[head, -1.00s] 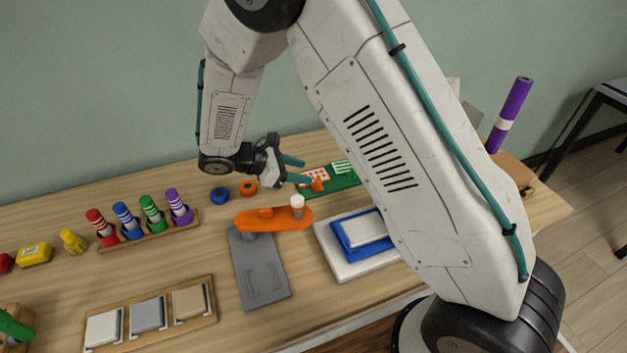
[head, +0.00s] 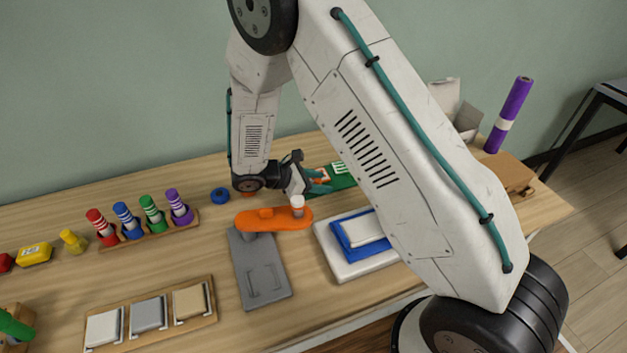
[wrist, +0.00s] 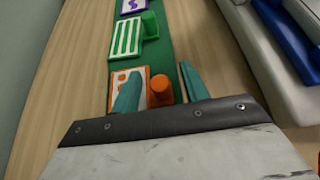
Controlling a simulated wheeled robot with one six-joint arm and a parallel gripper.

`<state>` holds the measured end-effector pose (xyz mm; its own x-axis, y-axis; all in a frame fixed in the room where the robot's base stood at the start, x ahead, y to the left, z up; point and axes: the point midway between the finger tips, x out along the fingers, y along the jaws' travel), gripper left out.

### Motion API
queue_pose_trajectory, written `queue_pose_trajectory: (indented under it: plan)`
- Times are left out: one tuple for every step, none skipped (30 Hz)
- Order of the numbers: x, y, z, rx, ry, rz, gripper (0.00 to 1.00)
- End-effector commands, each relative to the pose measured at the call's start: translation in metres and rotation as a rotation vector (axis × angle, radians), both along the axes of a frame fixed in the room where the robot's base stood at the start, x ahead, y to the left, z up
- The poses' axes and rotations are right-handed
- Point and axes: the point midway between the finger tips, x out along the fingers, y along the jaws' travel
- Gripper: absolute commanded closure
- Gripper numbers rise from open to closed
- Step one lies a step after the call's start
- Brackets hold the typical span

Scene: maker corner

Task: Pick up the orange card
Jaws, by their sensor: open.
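The orange card (wrist: 117,76), pale with orange spots and an orange edge, lies at the near end of a green strip (wrist: 160,52) in the wrist view. An upright orange knob (wrist: 160,90) is at its right side. My gripper (wrist: 158,72) is open, its teal fingers on either side of the knob with gaps showing. The left finger covers part of the card. I cannot tell how far above the card the fingertips are. In the head view my gripper (head: 319,181) hides most of the card.
A green striped card (wrist: 126,37) and a purple-marked card (wrist: 131,5) lie farther along the strip. A white tray with a blue item (head: 345,265) is to the right.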

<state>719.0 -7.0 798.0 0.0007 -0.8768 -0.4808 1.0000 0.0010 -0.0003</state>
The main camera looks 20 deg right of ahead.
Motion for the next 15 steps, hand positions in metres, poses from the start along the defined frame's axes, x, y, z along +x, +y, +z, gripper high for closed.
queue_pose_trajectory:
  plan:
    - [0.0,0.0001,0.0002,0.0,0.0,0.0,0.55]
    - [0.0,0.0,0.0001,0.0,0.0,0.0,0.58]
    - [0.0,0.0001,0.0003,0.0,0.0,0.0,0.69]
    - [0.0,0.0001,0.0003,0.0,0.0,0.0,0.78]
    - [0.0,0.0001,0.0003,0.0,0.0,0.0,0.86]
    - [0.0,0.0002,0.0003,0.0,0.0,0.0,0.97]
    - [0.0,0.0002,0.0003,0.0,0.0,0.0,1.0]
    - [0.0,0.0003,0.0004,0.0,0.0,-0.001,1.0]
    - [0.0,0.0003,0.0004,0.0,0.0,0.0,1.0]
    - [0.0,0.0003,0.0004,0.0,0.0,0.0,1.0]
    - [0.0,0.0003,0.0004,0.0,0.0,0.0,1.0]
    - [0.0,0.0003,0.0004,0.0,0.0,0.0,1.0]
    - [0.0,0.0004,0.0005,0.0,0.0,0.0,1.0]
    - [0.0,0.0004,0.0005,0.0,0.0,0.0,1.0]
    - [0.0,0.0005,0.0011,0.0,0.0,0.0,1.0]
